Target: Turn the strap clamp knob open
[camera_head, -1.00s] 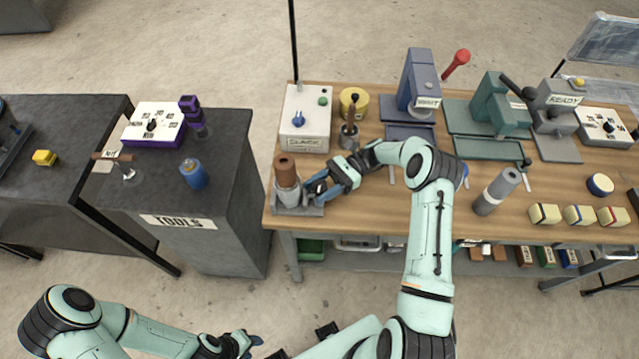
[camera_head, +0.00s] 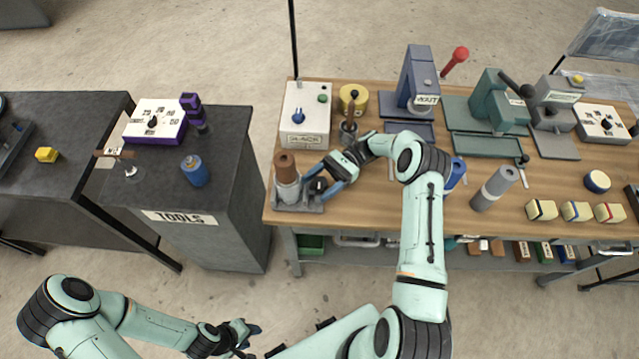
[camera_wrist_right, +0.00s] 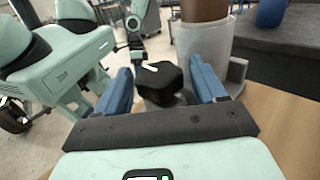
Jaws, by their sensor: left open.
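The strap clamp (camera_head: 297,200) is a grey base with an upright grey cylinder carrying a brown top piece (camera_head: 285,163), at the left end of the wooden bench. Its black knob (camera_head: 318,184) is on the right side of the cylinder. My right gripper (camera_head: 325,188) is at the knob with its blue fingers spread. In the right wrist view the knob (camera_wrist_right: 160,80) is between the open fingers, with a visible gap on both sides. My left gripper (camera_head: 243,338) is open and empty, low in the head view, away from the bench.
A white control box (camera_head: 304,115) and a yellow spool (camera_head: 353,97) stand behind the clamp. A grey cylinder (camera_head: 494,188) and several small blocks are at the right.

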